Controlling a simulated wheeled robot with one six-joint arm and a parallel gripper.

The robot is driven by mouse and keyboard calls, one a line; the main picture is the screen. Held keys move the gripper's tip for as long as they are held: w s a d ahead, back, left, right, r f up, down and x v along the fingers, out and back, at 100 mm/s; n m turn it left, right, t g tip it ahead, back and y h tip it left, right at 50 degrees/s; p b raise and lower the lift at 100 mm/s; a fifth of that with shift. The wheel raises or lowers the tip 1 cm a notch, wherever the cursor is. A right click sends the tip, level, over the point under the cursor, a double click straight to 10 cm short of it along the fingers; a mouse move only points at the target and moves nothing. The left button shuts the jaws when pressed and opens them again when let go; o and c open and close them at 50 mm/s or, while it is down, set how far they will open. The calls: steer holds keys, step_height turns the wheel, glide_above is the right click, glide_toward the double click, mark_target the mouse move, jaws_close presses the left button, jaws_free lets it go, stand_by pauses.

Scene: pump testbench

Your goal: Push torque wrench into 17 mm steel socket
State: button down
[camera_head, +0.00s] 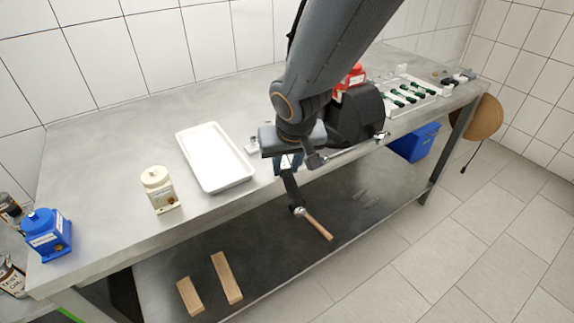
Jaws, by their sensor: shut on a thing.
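My gripper (289,163) is below my wrist, over the front edge of the bench, and partly hidden by the arm.
The steel bench (110,130) carries an empty white tray (215,157), a cream pump (159,190), a blue pump (46,236) and a rack with green-handled tools (408,95). A wooden handle (319,226) and wooden blocks (226,277) show at the lower shelf. A blue bin (415,143) stands below right.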

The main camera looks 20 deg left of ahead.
steer(key=shift+s+d+f+b, duration=0.1)
steer(key=shift+f+b, duration=0.25)
stand_by(0.7)
steer(key=shift+r, duration=0.15)
stand_by(0.7)
